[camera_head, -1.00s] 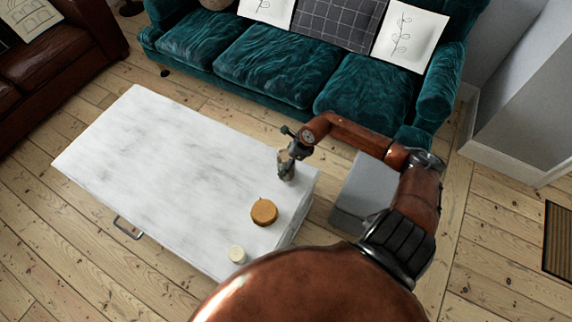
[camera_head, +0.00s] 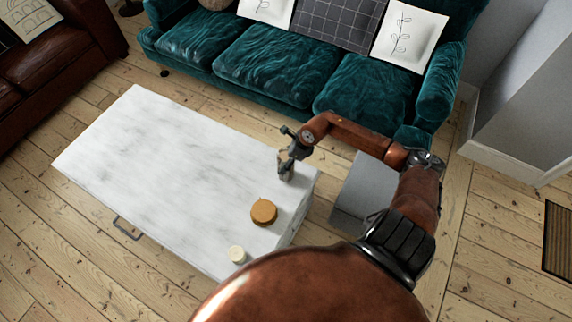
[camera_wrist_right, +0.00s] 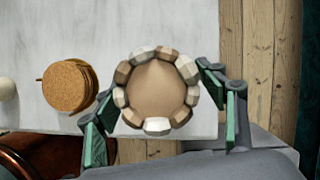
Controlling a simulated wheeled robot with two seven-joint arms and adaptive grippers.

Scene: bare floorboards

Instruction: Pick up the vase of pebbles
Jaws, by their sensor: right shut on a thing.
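The vase of pebbles (camera_wrist_right: 157,90) shows from above in the right wrist view as a ring of tan, brown and white stones around a plain tan centre. In the head view the vase (camera_head: 288,174) stands near the right end of the white marble-look table (camera_head: 150,160), partly covered by my gripper. My right gripper (camera_head: 286,162) is shut on the vase, with one green-padded finger on each side of it. I see no clear gap between the vase and the table top. My left gripper is not in view.
A stack of round cork coasters (camera_head: 263,211) and a cream candle (camera_head: 237,254) stand nearer me on the table. A grey box-like seat (camera_head: 362,190) is right of the table. A teal sofa (camera_head: 270,60) stands behind. The table's left part is clear.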

